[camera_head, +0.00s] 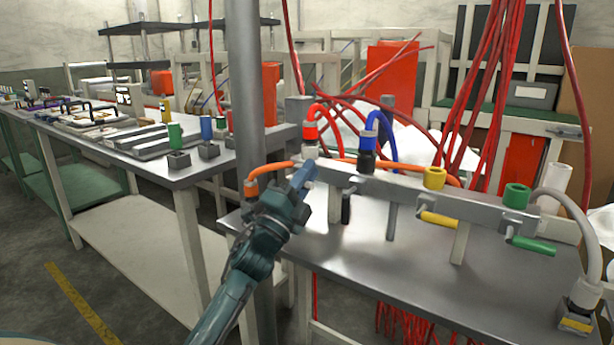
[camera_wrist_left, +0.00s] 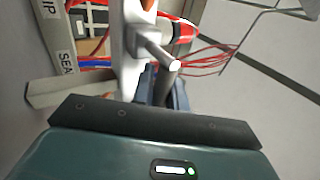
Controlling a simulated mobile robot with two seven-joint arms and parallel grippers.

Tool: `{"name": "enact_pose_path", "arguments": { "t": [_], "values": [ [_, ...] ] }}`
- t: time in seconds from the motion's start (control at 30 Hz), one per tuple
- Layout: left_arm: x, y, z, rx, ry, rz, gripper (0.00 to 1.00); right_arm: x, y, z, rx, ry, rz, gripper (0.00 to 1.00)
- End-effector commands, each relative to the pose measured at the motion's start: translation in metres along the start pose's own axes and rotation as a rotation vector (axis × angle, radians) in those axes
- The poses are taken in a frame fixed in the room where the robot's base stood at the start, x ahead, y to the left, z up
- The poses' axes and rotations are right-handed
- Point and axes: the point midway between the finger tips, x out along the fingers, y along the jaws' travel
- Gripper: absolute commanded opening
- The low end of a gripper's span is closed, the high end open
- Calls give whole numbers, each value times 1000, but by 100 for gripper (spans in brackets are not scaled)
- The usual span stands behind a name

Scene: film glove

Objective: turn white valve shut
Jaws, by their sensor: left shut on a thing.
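A grey metal manifold (camera_head: 390,188) runs along the steel table, with several valves on its front. My left gripper (camera_head: 303,180) is at its left end, below the red-collared fitting (camera_head: 311,133). In the wrist view the gripper (camera_wrist_left: 165,98) is shut around a pale grey-white valve handle (camera_wrist_left: 160,50), beside the white pipe body (camera_wrist_left: 127,50). I take this handle as the white valve. In the head view the fingers mostly hide it. Other handles are black (camera_head: 346,207), yellow (camera_head: 440,219) and green (camera_head: 533,245). My right gripper is not in view.
Blue (camera_head: 383,125) and orange hoses attach near the left end, close to my gripper. A grey post (camera_head: 243,90) stands just left of my arm. Red cables (camera_head: 490,90) hang behind the manifold. The steel table (camera_head: 400,270) in front is clear.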

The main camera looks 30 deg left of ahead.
Motion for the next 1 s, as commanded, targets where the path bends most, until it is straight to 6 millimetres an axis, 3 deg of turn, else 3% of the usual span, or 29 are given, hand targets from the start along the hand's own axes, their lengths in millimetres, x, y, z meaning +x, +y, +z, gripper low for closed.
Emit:
{"name": "enact_pose_path", "arguments": {
  "t": [0.67,0.7,0.93,1.0],
  "values": [
    [1,-2,1,-53,-36,0,0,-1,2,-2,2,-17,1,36],
    [1,-2,1,-53,-36,0,16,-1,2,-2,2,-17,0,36],
    [1,-2,1,-51,-35,0,35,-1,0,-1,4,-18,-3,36],
    [1,-2,1,-51,-34,0,36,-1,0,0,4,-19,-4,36]
  ]
}}
